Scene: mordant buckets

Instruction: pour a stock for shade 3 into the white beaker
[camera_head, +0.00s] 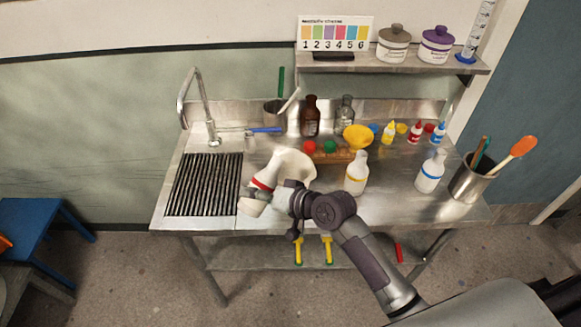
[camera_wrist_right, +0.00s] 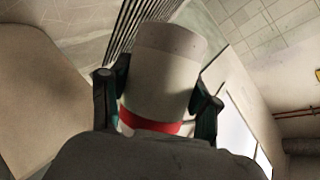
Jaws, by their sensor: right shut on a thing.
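My right gripper (camera_head: 279,197) is shut on a white bottle with a red band (camera_head: 267,177), over the left-middle of the steel bench. The bottle is tilted, its wide end at the lower left. In the right wrist view the fingers (camera_wrist_right: 158,92) grip both sides of the bottle (camera_wrist_right: 165,60), the red band between them. A large white vessel (camera_head: 297,166), seemingly the white beaker, is right behind the bottle; its inside and any liquid are hidden. The shade chart (camera_head: 335,33) shows a purple patch above 3. White bottles with a yellow band (camera_head: 356,174) and a blue band (camera_head: 430,173) stand to the right.
A steel sink drainer (camera_head: 204,184) and tap (camera_head: 211,120) are at the left. A yellow funnel (camera_head: 357,136), small dye bottles (camera_head: 415,132) and brown and grey bottles (camera_head: 311,117) line the back. A steel utensil pot (camera_head: 470,183) stands at the right. The front-right bench is clear.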

